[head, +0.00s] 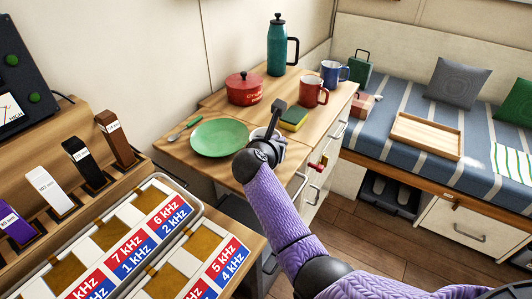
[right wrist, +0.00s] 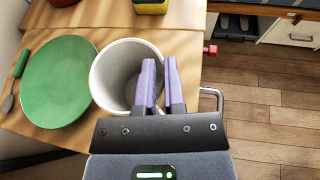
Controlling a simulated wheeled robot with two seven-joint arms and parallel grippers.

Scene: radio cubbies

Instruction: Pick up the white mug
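The white mug (right wrist: 112,70) stands upright beside the green plate in the right wrist view; I look down into its open top. In the head view, the mug (head: 258,132) is mostly hidden behind my right gripper (head: 276,135). The two purple fingers of the right gripper (right wrist: 160,75) are close together at the mug's right side. One finger lies over the inside and one outside, with the mug's edge pinched between them. The handle is not clearly visible. I cannot tell any lift off the wooden counter (head: 185,150). My left gripper is not in view.
The green plate (head: 218,137) is close left of the mug. A sponge (head: 294,118), red mug (head: 313,91), blue mug (head: 331,73), red pot (head: 244,89) and teal flask (head: 277,50) stand behind. The radio cubbies (head: 120,230) fill the near left.

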